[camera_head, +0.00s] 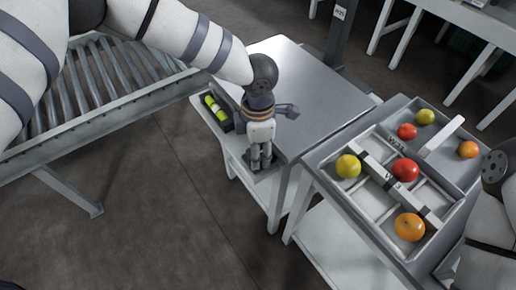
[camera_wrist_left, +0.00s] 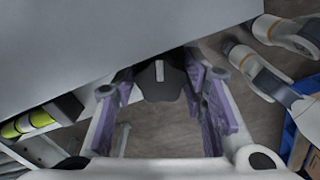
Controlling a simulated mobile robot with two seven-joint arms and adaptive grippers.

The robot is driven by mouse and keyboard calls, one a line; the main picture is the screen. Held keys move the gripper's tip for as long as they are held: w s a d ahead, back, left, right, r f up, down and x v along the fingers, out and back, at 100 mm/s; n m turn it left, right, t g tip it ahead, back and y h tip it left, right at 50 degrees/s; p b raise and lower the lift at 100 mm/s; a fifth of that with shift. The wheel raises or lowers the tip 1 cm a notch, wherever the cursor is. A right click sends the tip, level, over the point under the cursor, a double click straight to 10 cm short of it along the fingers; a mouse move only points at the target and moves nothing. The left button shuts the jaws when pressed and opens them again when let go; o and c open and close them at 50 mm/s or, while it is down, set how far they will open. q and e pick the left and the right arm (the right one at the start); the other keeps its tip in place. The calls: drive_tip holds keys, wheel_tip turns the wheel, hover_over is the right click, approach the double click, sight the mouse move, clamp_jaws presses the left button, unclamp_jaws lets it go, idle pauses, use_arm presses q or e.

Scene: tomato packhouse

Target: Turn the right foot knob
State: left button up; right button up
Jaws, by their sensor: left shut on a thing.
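My left gripper (camera_head: 261,158) points down at the front edge of the grey-topped table (camera_head: 310,95) in the head view. In the left wrist view, my left gripper (camera_wrist_left: 160,100) has its purple-padded fingers on either side of a dark knob (camera_wrist_left: 160,82) with a white mark line. The fingers are shut on this knob, which sits just below the edge of the grey top. In the head view the knob is mostly hidden by the gripper. My right gripper is outside the head view; only part of that arm shows at the right edge.
A roller conveyor (camera_head: 110,80) stands at the left. Green-yellow cylinders (camera_head: 214,106) lie in a dark holder beside the table. A divided grey tray (camera_head: 372,205) with tomatoes is at the right. Open floor (camera_head: 150,225) lies in front.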

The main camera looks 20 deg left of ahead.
use_arm(q)
drive_tip(key=shift+r+n+p, duration=0.25)
drive_tip(key=shift+n+p, duration=0.05)
drive_tip(key=shift+n, duration=0.8)
drive_tip(key=shift+w+f+n+p, duration=0.1)
drive_tip(key=shift+f+n+p, duration=0.2)
drive_tip(key=shift+n, duration=0.2)
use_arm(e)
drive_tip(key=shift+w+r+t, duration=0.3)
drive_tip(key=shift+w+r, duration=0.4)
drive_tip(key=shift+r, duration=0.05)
use_arm(q)
drive_tip(key=o, duration=1.2)
wheel_tip(320, 180, up, 12)
drive_tip(key=shift+r, duration=0.1)
